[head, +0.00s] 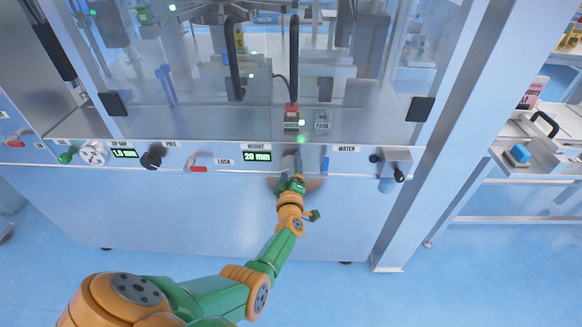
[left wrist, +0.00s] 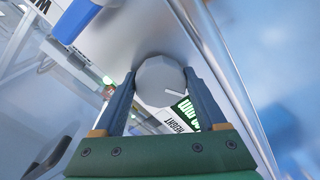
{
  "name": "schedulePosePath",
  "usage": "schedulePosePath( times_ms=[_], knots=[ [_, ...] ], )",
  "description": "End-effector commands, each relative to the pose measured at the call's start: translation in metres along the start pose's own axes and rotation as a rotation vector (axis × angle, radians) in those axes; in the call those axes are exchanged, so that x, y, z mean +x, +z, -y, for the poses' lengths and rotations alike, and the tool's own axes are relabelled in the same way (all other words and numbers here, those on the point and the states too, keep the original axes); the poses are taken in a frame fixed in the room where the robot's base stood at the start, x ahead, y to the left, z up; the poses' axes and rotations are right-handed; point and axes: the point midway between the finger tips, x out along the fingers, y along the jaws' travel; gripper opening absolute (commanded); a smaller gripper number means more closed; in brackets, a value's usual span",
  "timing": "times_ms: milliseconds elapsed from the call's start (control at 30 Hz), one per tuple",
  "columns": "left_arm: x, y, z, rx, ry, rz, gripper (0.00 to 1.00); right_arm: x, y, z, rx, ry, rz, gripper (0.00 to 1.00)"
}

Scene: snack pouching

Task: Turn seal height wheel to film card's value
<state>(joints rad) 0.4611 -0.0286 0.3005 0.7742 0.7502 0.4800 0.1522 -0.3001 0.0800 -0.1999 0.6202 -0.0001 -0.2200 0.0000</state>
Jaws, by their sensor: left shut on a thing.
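My left gripper (head: 291,172) is at the front panel of the machine, just right of the green-lit height display (head: 257,156), which reads 20 mm. In the left wrist view the two fingers of the left gripper (left wrist: 160,75) stand on either side of a grey, faceted round wheel (left wrist: 160,82) and are shut on it. The wheel has a pale pointer line towards its lower right. The gripper hides most of the wheel in the head view. I cannot make out a film card. My right gripper is not in view.
Left along the panel are a white dial (head: 94,153), a 1.8 mm display (head: 125,153), a black knob (head: 152,158) and a red lever (head: 198,168). A valve with black handles (head: 388,166) is at right. Clear guard doors stand above; the floor in front is clear.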

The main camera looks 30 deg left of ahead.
Motion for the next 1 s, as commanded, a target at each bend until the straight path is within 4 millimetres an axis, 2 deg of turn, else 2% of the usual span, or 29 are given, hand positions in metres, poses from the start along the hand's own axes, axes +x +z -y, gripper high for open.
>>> schedulePosePath(
  times_ms=[133,167,233,267,500,633,800,1000],
  knots=[
    [0.000,0.000,0.001,-0.002,-0.001,0.000,0.18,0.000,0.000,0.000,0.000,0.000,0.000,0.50],
    [0.000,0.000,0.001,-0.002,-0.001,0.000,0.76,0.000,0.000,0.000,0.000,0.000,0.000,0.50],
    [0.000,0.000,0.001,-0.002,-0.001,0.000,0.95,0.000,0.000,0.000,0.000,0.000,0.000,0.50],
    [0.000,0.000,0.000,-0.002,-0.001,0.000,1.00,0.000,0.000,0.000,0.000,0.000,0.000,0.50],
    [-0.003,-0.001,-0.001,-0.002,-0.001,0.000,1.00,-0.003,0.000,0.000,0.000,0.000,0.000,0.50],
    [-0.027,-0.003,-0.004,-0.003,-0.004,0.002,1.00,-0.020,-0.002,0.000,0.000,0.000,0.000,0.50],
    [-0.060,-0.001,-0.001,-0.003,-0.003,0.002,1.00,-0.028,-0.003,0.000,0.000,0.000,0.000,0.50],
    [-0.071,0.000,0.000,-0.002,-0.001,-0.001,1.00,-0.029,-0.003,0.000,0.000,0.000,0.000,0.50]
  ],
)
